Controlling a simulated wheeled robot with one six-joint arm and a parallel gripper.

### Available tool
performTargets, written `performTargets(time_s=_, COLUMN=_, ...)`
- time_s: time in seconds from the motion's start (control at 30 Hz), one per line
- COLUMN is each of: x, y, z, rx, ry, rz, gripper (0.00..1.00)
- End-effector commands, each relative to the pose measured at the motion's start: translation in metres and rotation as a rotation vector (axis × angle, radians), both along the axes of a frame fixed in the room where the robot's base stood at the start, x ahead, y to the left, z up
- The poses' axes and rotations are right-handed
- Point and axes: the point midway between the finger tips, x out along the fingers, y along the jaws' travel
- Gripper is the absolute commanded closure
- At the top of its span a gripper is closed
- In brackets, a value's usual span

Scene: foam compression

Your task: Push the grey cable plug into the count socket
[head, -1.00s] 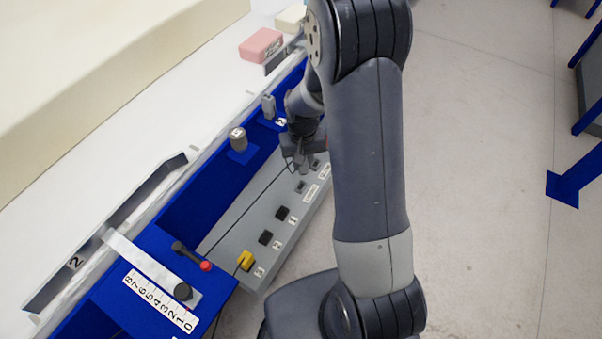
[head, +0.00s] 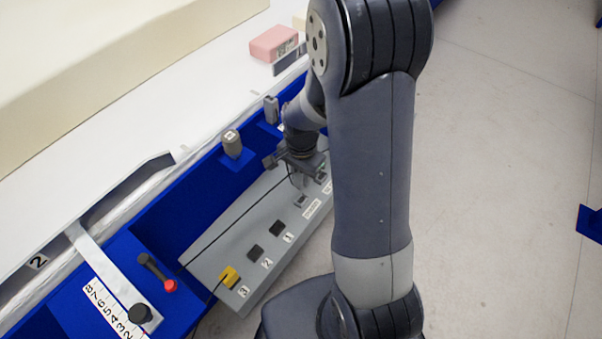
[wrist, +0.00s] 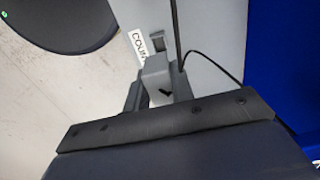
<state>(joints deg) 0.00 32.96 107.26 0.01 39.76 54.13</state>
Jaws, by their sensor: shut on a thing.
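My gripper (head: 297,178) is low over the grey panel, beside the count socket. In the wrist view my gripper (wrist: 157,92) is shut on the grey cable plug (wrist: 156,73), a light grey block with a dark mark. The count socket (wrist: 157,41) lies just beyond the plug, beside the COUNT label (wrist: 137,46). In the head view the count socket (head: 301,201) shows just below my gripper. The plug looks outside the socket, but the exact gap between them is hard to tell. In the head view the plug is mostly hidden by my gripper.
The grey panel (head: 215,240) also carries black sockets (head: 277,229) and a yellow plug (head: 230,278) at number 3. A thin black cable (wrist: 214,62) runs past the plug. A blue wall with a grey knob (head: 232,143) stands behind. Open floor lies to the right.

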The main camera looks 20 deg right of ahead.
Motion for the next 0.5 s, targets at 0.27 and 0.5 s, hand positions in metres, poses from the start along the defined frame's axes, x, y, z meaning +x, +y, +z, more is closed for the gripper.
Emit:
performTargets(time_s=0.27, x=0.000, y=0.000, z=-0.028, rx=0.000, ry=0.001, rz=0.002, gripper=1.00)
performTargets(time_s=0.5, x=0.000, y=0.000, z=-0.050, rx=0.000, ry=0.001, rz=0.002, gripper=1.00)
